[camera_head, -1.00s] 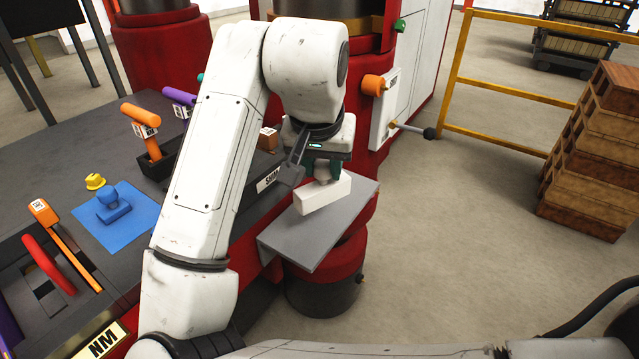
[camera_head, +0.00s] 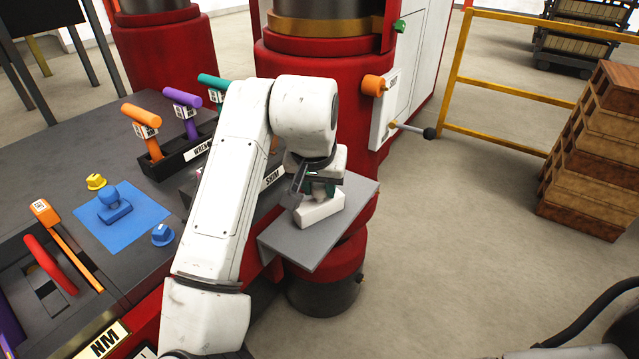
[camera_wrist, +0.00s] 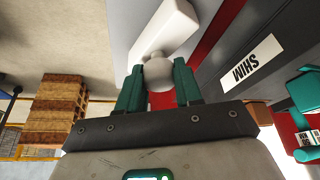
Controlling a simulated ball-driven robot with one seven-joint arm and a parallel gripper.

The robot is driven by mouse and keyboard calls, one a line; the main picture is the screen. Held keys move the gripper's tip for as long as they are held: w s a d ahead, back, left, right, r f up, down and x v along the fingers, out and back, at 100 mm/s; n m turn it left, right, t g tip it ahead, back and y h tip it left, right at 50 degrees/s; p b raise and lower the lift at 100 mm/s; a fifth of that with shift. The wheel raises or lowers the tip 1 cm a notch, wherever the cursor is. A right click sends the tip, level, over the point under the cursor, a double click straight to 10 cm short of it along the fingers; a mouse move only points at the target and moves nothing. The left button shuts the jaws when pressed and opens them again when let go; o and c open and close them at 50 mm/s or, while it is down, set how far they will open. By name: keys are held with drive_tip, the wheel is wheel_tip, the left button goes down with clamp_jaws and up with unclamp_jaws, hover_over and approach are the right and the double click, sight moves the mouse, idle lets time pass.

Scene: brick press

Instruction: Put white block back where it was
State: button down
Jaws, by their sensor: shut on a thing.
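The white block (camera_head: 322,210) is at the grey shelf plate (camera_head: 305,243) on the front of the red machine. It looks level and low over the plate; I cannot tell whether it rests on it. In the wrist view the block (camera_wrist: 168,28) shows its round white knob (camera_wrist: 158,73) between my teal fingers. My gripper (camera_head: 320,190) is over the block and shut on its knob, and the fingers also show in the wrist view (camera_wrist: 158,88). My wrist hides part of the block's top in the head view.
A SHIM-labelled tray (camera_head: 272,178) lies left of the plate. A rack (camera_head: 190,152) holds orange, purple and teal-handled tools. A blue mat (camera_head: 122,232) bears a blue knobbed block (camera_head: 114,206). A black-knobbed lever (camera_head: 428,132) juts out right of the plate.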

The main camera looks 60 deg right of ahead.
drive_tip(key=c, duration=0.8)
unclamp_jaws()
drive_tip(key=shift+f, duration=0.1)
drive_tip(key=shift+o, duration=0.2)
drive_tip(key=v, duration=1.2)
